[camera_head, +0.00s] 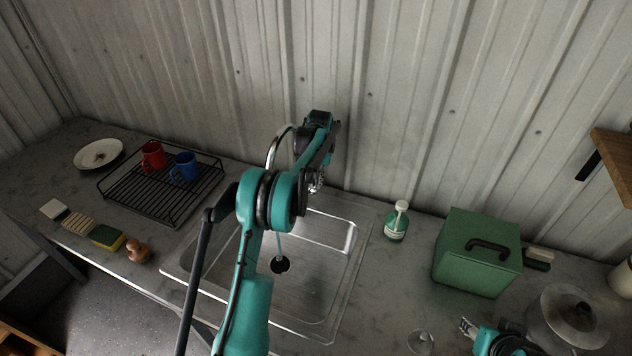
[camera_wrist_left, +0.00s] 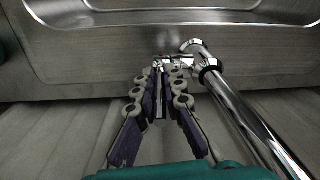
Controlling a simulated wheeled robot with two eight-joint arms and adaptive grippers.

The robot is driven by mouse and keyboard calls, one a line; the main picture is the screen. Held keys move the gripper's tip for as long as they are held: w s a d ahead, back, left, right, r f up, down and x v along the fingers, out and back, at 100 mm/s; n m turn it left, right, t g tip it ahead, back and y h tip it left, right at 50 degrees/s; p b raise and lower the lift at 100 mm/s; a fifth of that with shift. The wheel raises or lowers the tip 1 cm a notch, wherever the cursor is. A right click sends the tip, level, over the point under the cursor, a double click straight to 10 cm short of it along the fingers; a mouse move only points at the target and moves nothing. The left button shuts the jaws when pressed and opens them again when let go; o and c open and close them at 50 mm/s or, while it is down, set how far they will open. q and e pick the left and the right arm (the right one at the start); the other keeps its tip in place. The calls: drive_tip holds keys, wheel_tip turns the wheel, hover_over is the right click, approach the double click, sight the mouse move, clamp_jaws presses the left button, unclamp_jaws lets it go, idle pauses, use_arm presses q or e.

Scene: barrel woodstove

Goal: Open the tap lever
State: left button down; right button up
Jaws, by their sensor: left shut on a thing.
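The chrome tap stands at the back of the sink; its curved spout (camera_head: 272,150) shows left of my arm in the head view. In the left wrist view the tap pipe (camera_wrist_left: 240,112) runs to the lower right. My left gripper (camera_wrist_left: 158,66) is shut on the small chrome tap lever (camera_wrist_left: 176,60) beside the tap's base. In the head view my left gripper (camera_head: 316,186) is over the back of the sink, and my arm hides the lever. A thin pale streak, perhaps water, shows above the drain. My right gripper (camera_head: 467,328) is low at the right, apart from the tap.
The steel sink (camera_head: 318,285) lies below my left arm. A dish rack (camera_head: 150,200) with red and blue mugs stands left. A soap bottle (camera_head: 397,222) and a green box (camera_head: 470,265) stand right. The corrugated wall is close behind the tap. A glass (camera_head: 420,342) stands at the front.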

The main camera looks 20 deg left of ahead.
sight(314, 190)
use_arm(q)
drive_tip(key=s+t+b, duration=0.1)
drive_tip(key=t+b, duration=0.1)
drive_tip(key=t, duration=0.1)
drive_tip(key=shift+s+f, duration=0.3)
drive_tip(key=shift+s, duration=0.05)
drive_tip(key=shift+s+d+f+t+b, duration=0.1)
drive_tip(key=shift+s+t+b, duration=0.15)
drive_tip(key=shift+t+b, duration=0.4)
drive_tip(key=shift+s+a+f+t+b, duration=0.1)
drive_tip(key=shift+s+t+b, duration=0.1)
drive_tip(key=shift+t+b, duration=0.5)
drive_tip(key=shift+s+d+f+t+b, duration=0.1)
drive_tip(key=shift+s+t+b, duration=0.15)
drive_tip(key=shift+t+b, duration=0.4)
drive_tip(key=c, duration=1.6)
unclamp_jaws()
drive_tip(key=v, duration=1.2)
drive_tip(key=shift+s+d+f, duration=0.1)
drive_tip(key=shift+s+d, duration=0.05)
drive_tip(key=shift+d, duration=0.05)
